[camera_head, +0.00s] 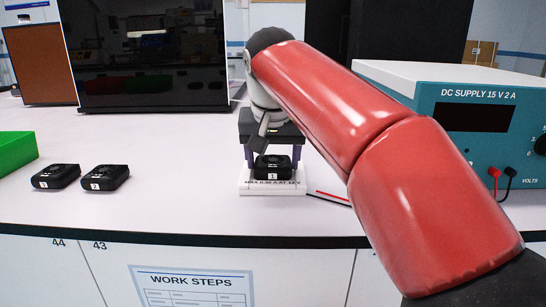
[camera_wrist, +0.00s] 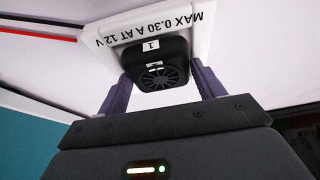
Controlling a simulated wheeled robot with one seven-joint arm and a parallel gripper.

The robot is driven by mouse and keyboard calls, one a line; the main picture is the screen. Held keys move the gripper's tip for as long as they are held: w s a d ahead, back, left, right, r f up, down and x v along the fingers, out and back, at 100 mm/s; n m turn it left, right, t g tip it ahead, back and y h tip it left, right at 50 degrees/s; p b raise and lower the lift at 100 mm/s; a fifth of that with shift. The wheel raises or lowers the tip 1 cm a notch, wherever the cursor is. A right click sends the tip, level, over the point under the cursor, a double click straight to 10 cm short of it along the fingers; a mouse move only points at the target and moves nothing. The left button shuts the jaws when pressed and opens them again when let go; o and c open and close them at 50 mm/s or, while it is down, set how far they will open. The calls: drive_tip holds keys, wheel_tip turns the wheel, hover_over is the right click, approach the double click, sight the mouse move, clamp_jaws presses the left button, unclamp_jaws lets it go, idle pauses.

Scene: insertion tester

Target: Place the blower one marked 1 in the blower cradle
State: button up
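The black blower marked 1 (camera_head: 273,167) sits on the white blower cradle (camera_head: 272,189), whose label reads MAX 0.30 A AT 12 V. In the wrist view the blower (camera_wrist: 157,66) shows its round fan grille and its 1 label, and the white cradle (camera_wrist: 203,30) lies under it. My gripper (camera_head: 273,160) points down over the cradle, with one purple finger on each side of the blower. The fingers stand wider than the blower, with a gap visible beside it, so my gripper (camera_wrist: 160,72) looks open. How fully the blower is seated is hard to see.
Two more black blowers, one marked 2 (camera_head: 105,177) and another (camera_head: 56,177), lie on the left of the bench. A green box (camera_head: 15,152) is at the left edge. A teal DC supply (camera_head: 470,125) stands right, its red and black leads near the cradle.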

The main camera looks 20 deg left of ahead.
drive_tip(key=shift+o, duration=0.3)
drive_tip(key=p+v, duration=0.4)
drive_tip(key=v, duration=0.8)
drive_tip(key=shift+r, duration=0.1)
